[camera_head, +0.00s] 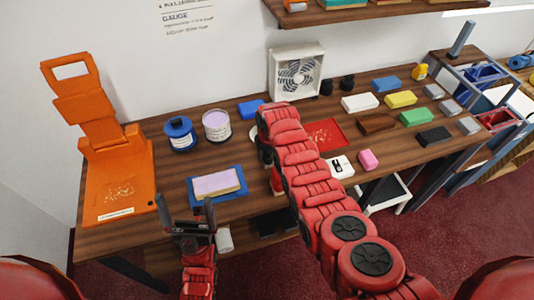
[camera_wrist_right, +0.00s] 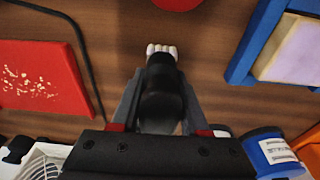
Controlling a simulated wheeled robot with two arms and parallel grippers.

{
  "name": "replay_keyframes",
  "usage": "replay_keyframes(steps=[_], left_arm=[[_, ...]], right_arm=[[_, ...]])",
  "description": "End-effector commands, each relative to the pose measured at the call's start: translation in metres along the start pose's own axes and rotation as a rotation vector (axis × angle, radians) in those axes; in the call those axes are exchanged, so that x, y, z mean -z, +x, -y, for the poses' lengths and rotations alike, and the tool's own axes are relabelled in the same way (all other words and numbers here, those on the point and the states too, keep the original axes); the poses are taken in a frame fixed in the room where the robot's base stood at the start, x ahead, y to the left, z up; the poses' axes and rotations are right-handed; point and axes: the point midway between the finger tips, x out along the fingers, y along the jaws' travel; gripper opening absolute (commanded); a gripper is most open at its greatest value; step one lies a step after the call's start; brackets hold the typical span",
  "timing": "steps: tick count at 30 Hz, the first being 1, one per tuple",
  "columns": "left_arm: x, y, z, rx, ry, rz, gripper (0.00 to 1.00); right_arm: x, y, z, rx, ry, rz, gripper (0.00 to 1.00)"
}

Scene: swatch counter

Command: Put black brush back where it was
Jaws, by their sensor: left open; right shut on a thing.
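In the right wrist view, my right gripper (camera_wrist_right: 160,80) is shut on the black brush (camera_wrist_right: 162,98), whose short white bristles (camera_wrist_right: 161,49) point away from the palm. The brush is over the wooden counter; whether it touches the wood I cannot tell. In the head view my right arm reaches over the middle of the counter and hides the brush and the right fingertips. My left gripper (camera_head: 187,208) is open and empty at the counter's front edge, just in front of the blue tray (camera_head: 237,196) with a lilac-topped block (camera_head: 216,183).
A red tray (camera_head: 325,134) lies right of my right arm. A blue-labelled tin (camera_head: 180,134), a lilac-filled jar (camera_head: 216,125) and an orange stand (camera_head: 118,185) are left. A white fan (camera_head: 297,72) stands behind. Several coloured blocks lie right; bare wood shows between.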

Motion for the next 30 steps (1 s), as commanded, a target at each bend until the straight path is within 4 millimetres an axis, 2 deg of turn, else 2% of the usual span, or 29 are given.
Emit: replay_keyframes(steps=[11, 12, 17, 30], left_arm=[[-0.0005, -0.0027, -0.0001, 0.000, 0.000, 0.000, 1.00], [-0.0005, -0.0030, -0.0001, 0.000, 0.000, 0.000, 1.00], [-0.0003, -0.0017, -0.0001, 0.000, 0.000, 0.000, 1.00], [-0.0001, -0.0005, 0.0000, 0.000, 0.000, 0.000, 1.00]], right_arm=[[-0.0009, 0.0064, -0.0003, 0.000, 0.000, -0.001, 0.00], [-0.0010, 0.0066, -0.0003, 0.000, 0.000, -0.001, 0.46], [-0.0007, 0.0052, -0.0004, 0.000, 0.000, -0.002, 0.74], [0.0007, -0.0006, -0.0003, 0.000, 0.000, -0.003, 0.74]])
